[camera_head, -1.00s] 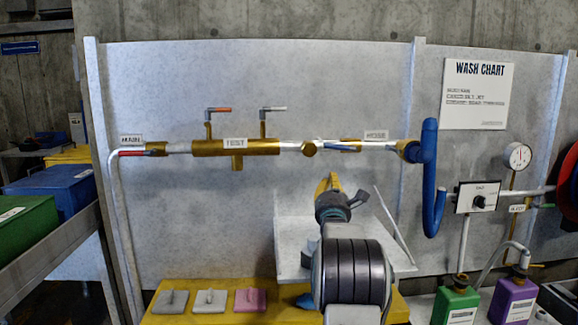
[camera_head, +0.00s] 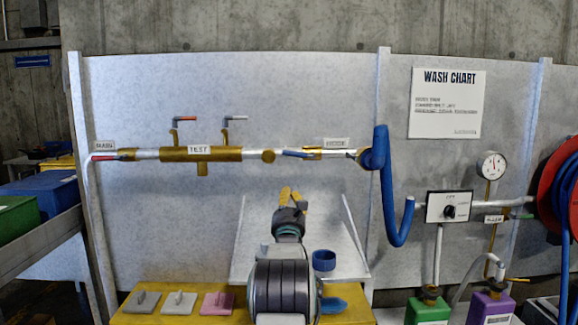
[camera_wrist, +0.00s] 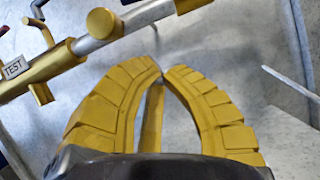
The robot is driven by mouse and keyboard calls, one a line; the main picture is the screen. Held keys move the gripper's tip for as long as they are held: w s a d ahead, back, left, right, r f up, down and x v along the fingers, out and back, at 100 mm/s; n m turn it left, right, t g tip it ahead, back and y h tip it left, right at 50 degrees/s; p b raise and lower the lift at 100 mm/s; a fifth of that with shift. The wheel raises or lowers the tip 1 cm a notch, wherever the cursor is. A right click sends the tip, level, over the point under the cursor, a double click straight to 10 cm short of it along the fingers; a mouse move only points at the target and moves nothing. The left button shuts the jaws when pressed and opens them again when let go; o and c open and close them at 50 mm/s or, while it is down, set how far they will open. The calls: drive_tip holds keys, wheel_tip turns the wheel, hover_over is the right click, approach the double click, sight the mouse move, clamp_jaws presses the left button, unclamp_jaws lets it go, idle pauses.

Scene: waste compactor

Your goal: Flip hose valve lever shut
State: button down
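The pipe marked HOSE has a brass valve body (camera_head: 330,153) and a blue lever (camera_head: 297,153) lying nearly along the pipe to its left. The label (camera_head: 337,143) sits just above. My gripper (camera_head: 289,190) is below the lever in the head view, apart from the pipe. In the wrist view my yellow fingers (camera_wrist: 164,70) curve together, tips almost touching, with nothing clearly held. A brass strip shows between them. The hose valve lever cannot be made out in the wrist view; a brass round fitting (camera_wrist: 103,22) shows upper left.
A blue hose (camera_head: 388,190) hangs at the pipe's right end. A white sloped board (camera_head: 345,270) and a blue cup (camera_head: 323,261) are near my arm. A yellow bench (camera_head: 135,318) with several pads is lower left.

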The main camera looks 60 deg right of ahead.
sight(298, 153)
drive_tip(key=w+d+r+p, duration=0.2)
drive_tip(key=d+r+p, duration=0.1)
drive_tip(key=d+r, duration=0.2)
wheel_tip(298, 153, up, 2)
drive_tip(key=shift+w+d+r, duration=0.1)
drive_tip(key=shift+w+d, duration=0.15)
drive_tip(key=shift+d, duration=0.15)
idle(0.4)
drive_tip(key=shift+s+m+b, duration=0.15)
drive_tip(key=shift+m+b, duration=0.15)
drive_tip(key=shift+b, duration=0.2)
